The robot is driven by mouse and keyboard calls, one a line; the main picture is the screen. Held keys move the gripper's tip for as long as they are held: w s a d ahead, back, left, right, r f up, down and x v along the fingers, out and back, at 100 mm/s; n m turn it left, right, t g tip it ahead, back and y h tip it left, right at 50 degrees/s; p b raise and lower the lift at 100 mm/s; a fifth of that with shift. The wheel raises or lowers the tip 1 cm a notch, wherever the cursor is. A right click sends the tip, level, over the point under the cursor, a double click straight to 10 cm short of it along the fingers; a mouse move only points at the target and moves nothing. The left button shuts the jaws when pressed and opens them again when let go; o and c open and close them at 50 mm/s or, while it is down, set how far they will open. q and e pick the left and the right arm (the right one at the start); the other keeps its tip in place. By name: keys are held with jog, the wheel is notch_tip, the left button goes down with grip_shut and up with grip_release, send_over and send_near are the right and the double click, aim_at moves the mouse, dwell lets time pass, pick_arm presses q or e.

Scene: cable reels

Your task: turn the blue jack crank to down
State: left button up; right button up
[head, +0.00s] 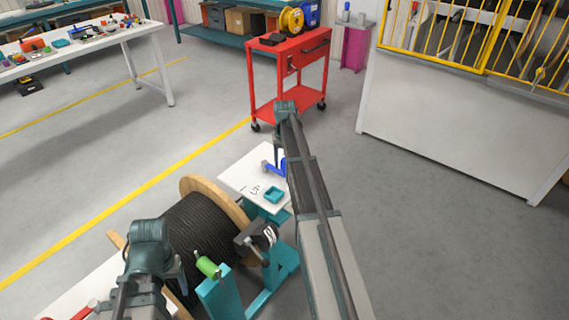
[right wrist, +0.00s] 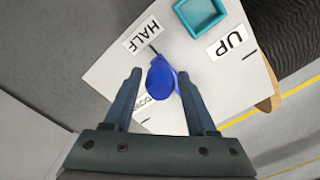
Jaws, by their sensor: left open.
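In the right wrist view the crank (right wrist: 161,78) stands over the white panel, near the HALF label (right wrist: 143,37). The UP label (right wrist: 231,44) is to its right; a third label (right wrist: 146,102) is partly hidden behind the crank and finger. My right gripper (right wrist: 160,78) is open, one finger on each side of the crank, which looks closer to the right finger. In the head view my right gripper (head: 279,150) points down there. My left gripper (head: 177,280) is open at lower left, apart from the crank.
A cable reel with wooden flanges (head: 190,225) stands on a teal stand (head: 285,262) between my arms. A teal tray (head: 275,194) sits on the white panel. A red cart (head: 262,75) stands beyond. Grey floor (head: 430,230) on the right is free.

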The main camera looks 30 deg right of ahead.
grip_shut()
dwell(1.1)
